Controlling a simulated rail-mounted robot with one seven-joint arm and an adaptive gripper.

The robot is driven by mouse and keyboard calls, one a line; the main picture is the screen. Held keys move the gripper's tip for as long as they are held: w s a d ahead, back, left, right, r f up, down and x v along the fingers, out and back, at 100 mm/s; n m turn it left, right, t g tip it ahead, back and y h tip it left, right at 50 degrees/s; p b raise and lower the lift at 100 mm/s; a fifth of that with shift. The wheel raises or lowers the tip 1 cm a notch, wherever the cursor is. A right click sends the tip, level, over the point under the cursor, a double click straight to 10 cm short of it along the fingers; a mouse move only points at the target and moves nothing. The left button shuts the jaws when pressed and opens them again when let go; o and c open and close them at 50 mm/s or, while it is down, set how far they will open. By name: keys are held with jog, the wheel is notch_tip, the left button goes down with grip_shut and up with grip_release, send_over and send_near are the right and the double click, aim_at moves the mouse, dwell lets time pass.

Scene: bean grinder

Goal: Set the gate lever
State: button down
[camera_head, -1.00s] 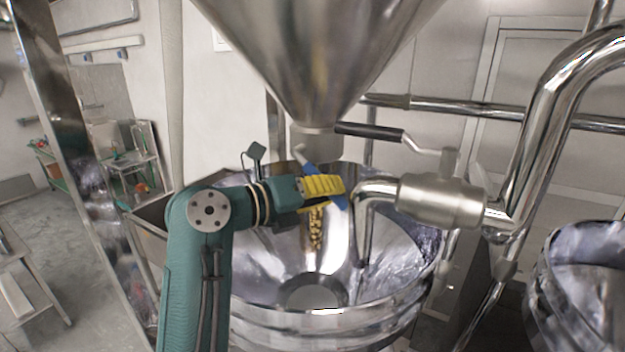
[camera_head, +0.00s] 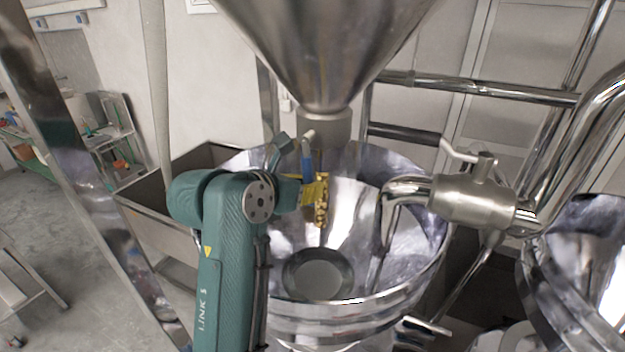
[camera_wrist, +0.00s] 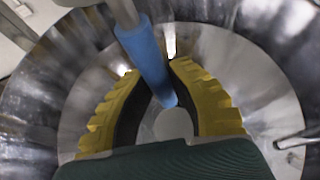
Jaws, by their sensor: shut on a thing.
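The gate lever (camera_head: 307,158) has a blue grip on a pale metal stem, just under the steel hopper's outlet (camera_head: 325,122). It hangs nearly straight down in the head view. In the wrist view the blue grip (camera_wrist: 147,58) runs between the two yellow ribbed fingers. My gripper (camera_wrist: 157,70) is shut on this grip, with a finger on each side. In the head view my gripper (camera_head: 314,190) is partly hidden by my arm, and the grip's lower end is hidden there.
A large steel bowl (camera_head: 365,295) lies under the hopper (camera_head: 320,50). A mottled yellow-brown strip (camera_head: 321,212) shows beside my gripper; I cannot tell whether it is beans or a reflection. A pipe with a valve (camera_head: 465,200) reaches over the bowl's right side.

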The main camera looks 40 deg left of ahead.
jog(key=shift+a+f, duration=0.1)
jog(key=shift+a, duration=0.25)
jog(key=shift+s, duration=0.1)
jog(key=c, duration=1)
grip_release()
jog(key=shift+m, duration=0.3)
jog(key=v, duration=1.2)
jog(key=shift+d, duration=0.15)
